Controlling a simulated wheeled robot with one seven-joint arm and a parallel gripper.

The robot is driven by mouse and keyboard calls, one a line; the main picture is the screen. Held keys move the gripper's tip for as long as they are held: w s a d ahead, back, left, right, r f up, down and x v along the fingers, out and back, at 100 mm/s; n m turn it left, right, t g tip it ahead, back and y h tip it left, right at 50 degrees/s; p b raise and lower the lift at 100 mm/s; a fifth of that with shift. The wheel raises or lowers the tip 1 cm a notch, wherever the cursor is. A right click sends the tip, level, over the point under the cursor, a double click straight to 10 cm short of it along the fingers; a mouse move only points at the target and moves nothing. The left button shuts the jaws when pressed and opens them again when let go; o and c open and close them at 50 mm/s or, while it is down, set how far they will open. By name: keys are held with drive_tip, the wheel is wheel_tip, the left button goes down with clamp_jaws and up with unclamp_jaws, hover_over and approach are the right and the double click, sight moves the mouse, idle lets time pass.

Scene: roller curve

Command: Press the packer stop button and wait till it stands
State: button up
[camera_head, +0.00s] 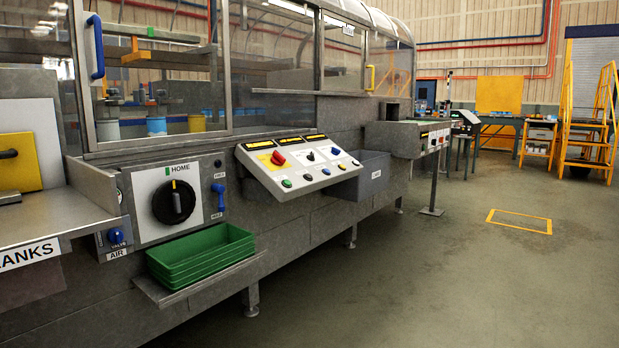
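A sloped grey control panel (265,176) juts from the front of the long machine near the middle of the head view. It carries a red knob (278,158), a black knob (310,156), and a row of small coloured buttons, including a green button (287,184) at the left end. Its labels are too small to read. A second, smaller console (400,136) with small buttons stands farther along the machine to the right. I cannot tell which button is the packer stop. My gripper is not in view.
A black rotary switch (173,201) marked HOME and a blue AIR valve (116,236) are at left. Green trays (203,258) stand on a low shelf that sticks out. A grey bin (366,178) hangs right of the panel. Open floor lies at right, with a yellow marked rectangle (519,212).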

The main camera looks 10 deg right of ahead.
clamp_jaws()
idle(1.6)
